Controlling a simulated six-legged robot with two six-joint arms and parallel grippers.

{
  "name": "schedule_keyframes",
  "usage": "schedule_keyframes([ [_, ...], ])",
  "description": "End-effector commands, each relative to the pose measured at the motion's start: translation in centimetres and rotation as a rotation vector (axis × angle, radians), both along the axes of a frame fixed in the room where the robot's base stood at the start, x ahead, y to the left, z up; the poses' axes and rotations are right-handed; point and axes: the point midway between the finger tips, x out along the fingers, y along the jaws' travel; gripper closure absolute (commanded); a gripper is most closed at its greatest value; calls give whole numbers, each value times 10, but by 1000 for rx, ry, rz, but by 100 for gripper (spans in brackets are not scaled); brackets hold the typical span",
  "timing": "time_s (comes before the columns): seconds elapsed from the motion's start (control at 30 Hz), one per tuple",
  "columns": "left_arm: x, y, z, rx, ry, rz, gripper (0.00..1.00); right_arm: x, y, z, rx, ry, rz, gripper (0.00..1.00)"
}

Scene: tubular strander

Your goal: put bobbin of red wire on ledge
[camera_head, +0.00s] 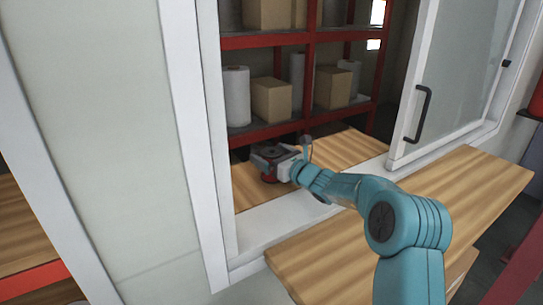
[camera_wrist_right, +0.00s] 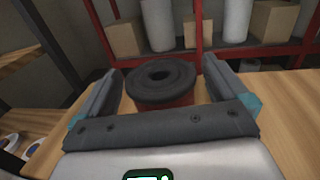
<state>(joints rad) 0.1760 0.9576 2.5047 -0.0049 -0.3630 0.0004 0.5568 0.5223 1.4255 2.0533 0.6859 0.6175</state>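The bobbin of red wire (camera_head: 268,177) stands upright on the wooden surface inside the window opening. In the right wrist view the bobbin (camera_wrist_right: 162,80) shows a black round flange with a centre hole and red wire below. My right gripper (camera_head: 275,158) reaches through the opening to it. In the wrist view the fingers of my right gripper (camera_wrist_right: 163,88) are spread on both sides of the bobbin, with narrow gaps visible. A wooden ledge (camera_head: 460,190) runs along the near side of the window, below my right arm. My left gripper is not in view.
The white window frame (camera_head: 208,150) stands left of my arm, and a sliding glass pane with a black handle (camera_head: 422,115) stands right. A red shelf rack (camera_head: 270,130) with boxes and white rolls is behind. The near ledge looks bare.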

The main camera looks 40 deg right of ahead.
Motion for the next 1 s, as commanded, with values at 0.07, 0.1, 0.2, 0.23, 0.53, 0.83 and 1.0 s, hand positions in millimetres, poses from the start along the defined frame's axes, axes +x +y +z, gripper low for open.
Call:
schedule_keyframes([
  [0.07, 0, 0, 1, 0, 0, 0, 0, 0, 0, 1, 0, 0, 0, 0],
  [0.1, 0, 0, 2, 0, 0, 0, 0, 0, 0, 2, 0, 0, 0, 0],
  [0.2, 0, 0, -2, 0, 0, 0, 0, -8, -1, 0, 0, 0, -2, 0],
  [0.23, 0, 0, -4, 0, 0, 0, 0, -13, -2, 0, 0, 0, -2, 0],
  [0.53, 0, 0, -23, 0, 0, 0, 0, -82, -5, 0, -1, -1, -4, 0],
  [0.83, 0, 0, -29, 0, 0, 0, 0, -119, -5, 1, -1, 0, -1, 0],
  [1.0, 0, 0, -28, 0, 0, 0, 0, -121, -5, 1, 0, 0, 0, 0],
])
